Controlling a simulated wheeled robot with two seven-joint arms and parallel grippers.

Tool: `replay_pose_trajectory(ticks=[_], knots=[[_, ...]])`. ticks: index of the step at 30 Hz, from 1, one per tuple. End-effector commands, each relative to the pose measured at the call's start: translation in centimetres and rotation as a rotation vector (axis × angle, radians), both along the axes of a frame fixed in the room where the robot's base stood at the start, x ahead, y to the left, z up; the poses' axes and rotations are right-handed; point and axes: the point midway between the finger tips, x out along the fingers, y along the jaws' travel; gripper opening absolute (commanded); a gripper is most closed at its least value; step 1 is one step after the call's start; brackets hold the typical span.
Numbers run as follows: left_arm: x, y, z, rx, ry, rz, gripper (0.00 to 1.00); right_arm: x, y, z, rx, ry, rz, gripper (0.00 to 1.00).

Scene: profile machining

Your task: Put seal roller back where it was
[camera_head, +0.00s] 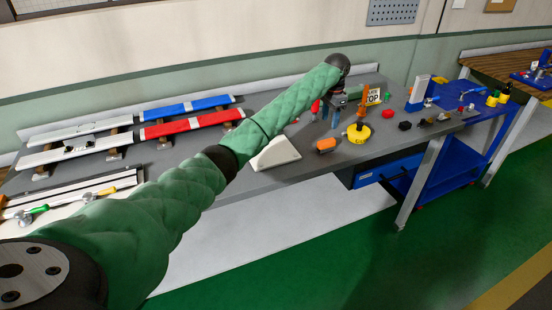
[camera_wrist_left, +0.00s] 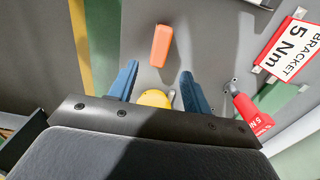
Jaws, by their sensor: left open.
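My left gripper (camera_head: 331,118) is open and points down over the bench; its blue fingers also show in the left wrist view (camera_wrist_left: 158,70), with nothing held between them. An orange block-like piece (camera_head: 325,145) lies on the grey bench, apart from the fingers; it also shows beyond the fingertips in the wrist view (camera_wrist_left: 160,46). A yellow disc (camera_wrist_left: 155,98) shows between the fingers, partly hidden. I cannot tell which piece is the seal roller.
A red tool marked 5 Nm (camera_wrist_left: 252,112) and a red-and-white bracket sign (camera_wrist_left: 290,48) are close by on the right. A white wedge-shaped box (camera_head: 275,153) sits left of the gripper. Small parts and a blue cart (camera_head: 440,178) are further right. Profiles (camera_head: 190,125) fill the left bench.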

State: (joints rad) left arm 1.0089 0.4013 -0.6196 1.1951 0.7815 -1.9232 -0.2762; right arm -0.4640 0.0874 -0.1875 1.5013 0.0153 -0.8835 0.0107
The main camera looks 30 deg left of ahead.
Motion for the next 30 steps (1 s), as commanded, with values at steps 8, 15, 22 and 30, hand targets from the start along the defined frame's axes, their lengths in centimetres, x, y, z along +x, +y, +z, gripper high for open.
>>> replay_pose_trajectory(ticks=[8,15,22,30], knots=[[-3.0,-5.3,-6.5,-0.039,-0.087,-0.04,0.49,0.0,0.0,0.0,0.0,0.0,0.0,0.0],[-7.6,-11.0,-12.2,-0.113,-0.212,-0.059,0.49,0.1,-0.1,0.0,-0.001,-0.002,0.0,0.0],[-12.9,-15.4,-15.7,-0.2,-0.331,-0.055,0.49,0.1,-0.1,0.0,-0.001,-0.002,0.001,0.0],[-19.9,-18.7,-18.5,-0.308,-0.467,-0.003,0.49,0.1,-0.1,0.0,-0.001,-0.001,0.001,0.0]])
